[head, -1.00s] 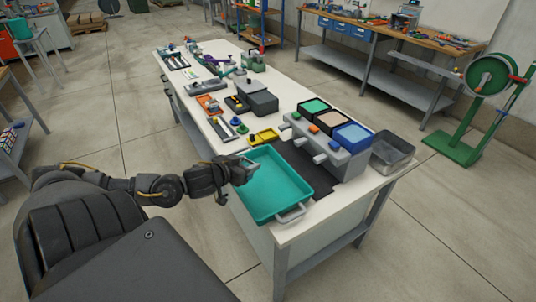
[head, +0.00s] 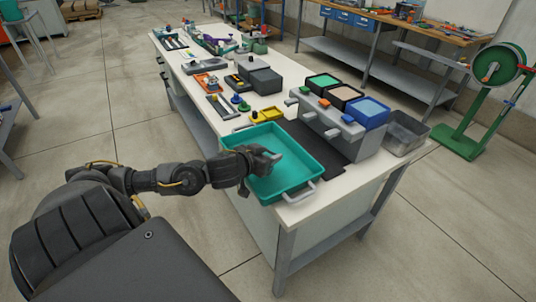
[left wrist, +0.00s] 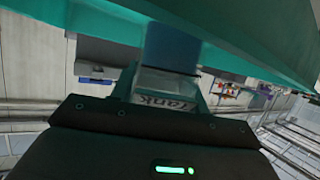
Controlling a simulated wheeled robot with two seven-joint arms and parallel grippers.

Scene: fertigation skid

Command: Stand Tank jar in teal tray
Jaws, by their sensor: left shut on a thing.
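The teal tray (head: 300,180) lies at the near end of the white bench, with a pale handle at its front end. My left gripper (head: 262,159) reaches over the tray's left side. In the left wrist view it is shut on the Tank jar (left wrist: 165,85), a clear jar with a blue top (left wrist: 172,48) and a label reading "Tank". The tray's teal walls (left wrist: 240,55) fill the upper part of that view. In the head view the jar is mostly hidden by the gripper. Whether the jar touches the tray floor cannot be told. My right gripper is out of view.
A grey unit (head: 345,130) with green, tan and blue bins stands right of the tray, on a dark mat (head: 325,148). A clear metal bin (head: 405,133) is at the bench's right end. A yellow tray (head: 267,116) and dark grey boxes (head: 265,80) lie beyond.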

